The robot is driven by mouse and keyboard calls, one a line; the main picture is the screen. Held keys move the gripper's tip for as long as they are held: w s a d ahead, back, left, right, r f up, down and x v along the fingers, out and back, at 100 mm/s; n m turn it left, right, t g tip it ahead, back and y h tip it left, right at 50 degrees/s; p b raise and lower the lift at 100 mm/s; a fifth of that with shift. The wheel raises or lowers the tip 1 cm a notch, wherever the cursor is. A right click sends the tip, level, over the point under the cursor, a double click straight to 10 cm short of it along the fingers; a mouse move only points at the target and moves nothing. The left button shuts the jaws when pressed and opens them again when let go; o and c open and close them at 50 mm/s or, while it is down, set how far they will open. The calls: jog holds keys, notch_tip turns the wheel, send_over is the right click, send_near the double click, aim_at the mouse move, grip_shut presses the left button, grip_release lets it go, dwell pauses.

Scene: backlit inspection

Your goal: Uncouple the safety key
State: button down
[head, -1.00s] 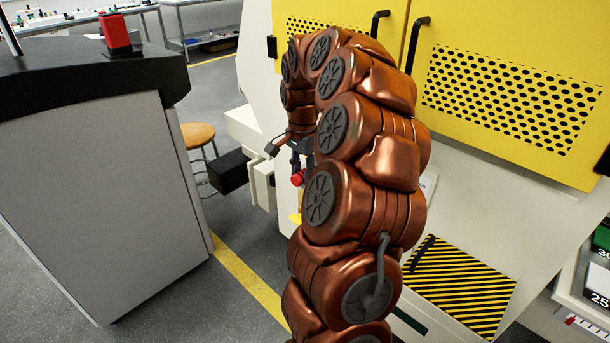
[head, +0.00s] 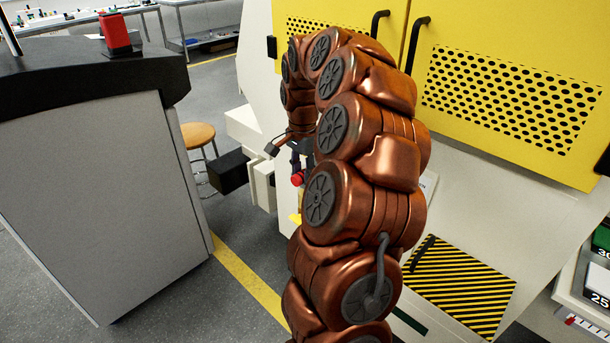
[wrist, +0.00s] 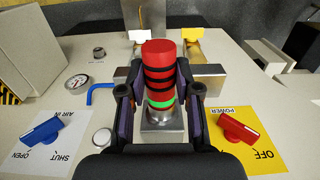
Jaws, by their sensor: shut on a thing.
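The safety key appears in the wrist view as a red cylinder (wrist: 159,62) with black bands and a green ring near its lower end. It stands upright in a square metal socket (wrist: 160,134) on the pale panel, with the green ring just above the metal. My gripper (wrist: 160,93) has one dark finger on each side of the key and is shut on it. In the head view, my gripper (head: 299,156) is partly hidden behind my copper arm. A red part, likely the key (head: 297,179), shows just below it.
The wrist view shows a blue handle (wrist: 42,130) on a SHUT/OPEN plate at left and a red handle (wrist: 237,130) on a POWER/OFF plate at right. A bent blue rod (wrist: 92,94) and a gauge (wrist: 77,82) are left of the key. A grey cabinet (head: 100,180) stands left in the head view.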

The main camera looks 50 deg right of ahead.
jog(key=shift+a, duration=0.1)
dwell(0.3)
jog(key=shift+a, duration=0.3)
jog(key=shift+a+b, duration=1.1)
jog(key=shift+a, duration=1)
jog(key=shift+w, duration=0.1)
dwell(0.6)
jog(key=w+a+n+p, duration=0.1)
jog(key=w+a+n, duration=0.4)
jog(key=a, duration=0.4)
jog(key=w+a+n+p, duration=0.1)
jog(key=w+a+n, duration=0.4)
jog(key=a+n, duration=0.2)
jog(key=w+a+n+p, duration=0.1)
jog(key=w+a+n, duration=0.4)
jog(key=a, duration=0.6)
jog(key=shift+w+a+f+n, duration=0.3)
jog(key=shift+w+n, duration=0.1)
jog(key=shift+n, duration=0.2)
jog(key=shift+d+r+p, duration=0.1)
jog(key=shift+p, duration=0.65)
